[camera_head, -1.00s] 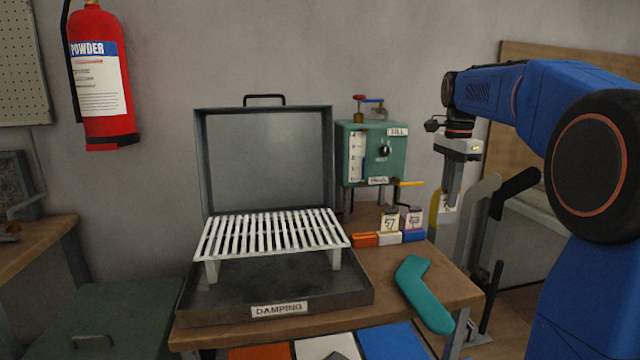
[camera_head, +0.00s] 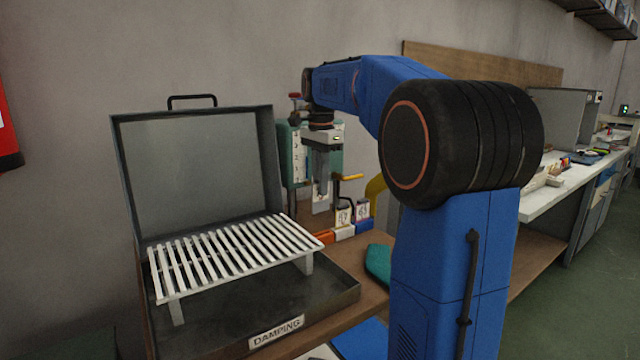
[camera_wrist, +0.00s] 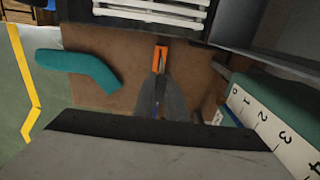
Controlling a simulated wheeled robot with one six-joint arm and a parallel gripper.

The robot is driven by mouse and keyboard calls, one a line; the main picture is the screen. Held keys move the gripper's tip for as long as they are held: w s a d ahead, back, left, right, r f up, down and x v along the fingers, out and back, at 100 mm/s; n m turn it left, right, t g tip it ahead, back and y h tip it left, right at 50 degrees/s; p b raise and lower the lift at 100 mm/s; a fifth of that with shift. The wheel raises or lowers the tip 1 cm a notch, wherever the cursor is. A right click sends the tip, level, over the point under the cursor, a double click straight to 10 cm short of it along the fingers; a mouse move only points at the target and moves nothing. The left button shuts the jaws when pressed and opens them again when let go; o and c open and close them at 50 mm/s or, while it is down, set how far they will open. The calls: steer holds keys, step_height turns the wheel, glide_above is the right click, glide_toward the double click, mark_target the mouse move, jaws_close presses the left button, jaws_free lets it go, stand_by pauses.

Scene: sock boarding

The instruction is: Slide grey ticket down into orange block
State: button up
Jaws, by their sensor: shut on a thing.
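My gripper (camera_head: 321,188) is shut on a small pale grey ticket (camera_head: 320,207), which hangs upright below the fingertips. In the head view the ticket's lower edge appears above the orange block (camera_head: 323,238), with a gap between them. The orange block stands at the left end of a row, beside a white block (camera_head: 345,233) and a blue block (camera_head: 364,225), each with a numbered ticket upright in it. In the wrist view the orange block (camera_wrist: 161,54) shows just beyond the grey fingers (camera_wrist: 155,95), which hide most of the row; the held ticket is not clear there.
The damping tray (camera_head: 340,295) with its white slatted rack (camera_head: 230,255) and raised lid stands left of the blocks. A teal bent form (camera_wrist: 75,66) lies on the bench in front.

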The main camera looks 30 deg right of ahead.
mark_target(321, 202)
steer(key=shift+f, duration=2.9)
steer(key=shift+f, duration=1.95)
steer(key=o, duration=0.8)
step_height(321, 202, up, 16)
steer(key=shift+r, duration=0.7)
steer(key=shift+s, duration=0.1)
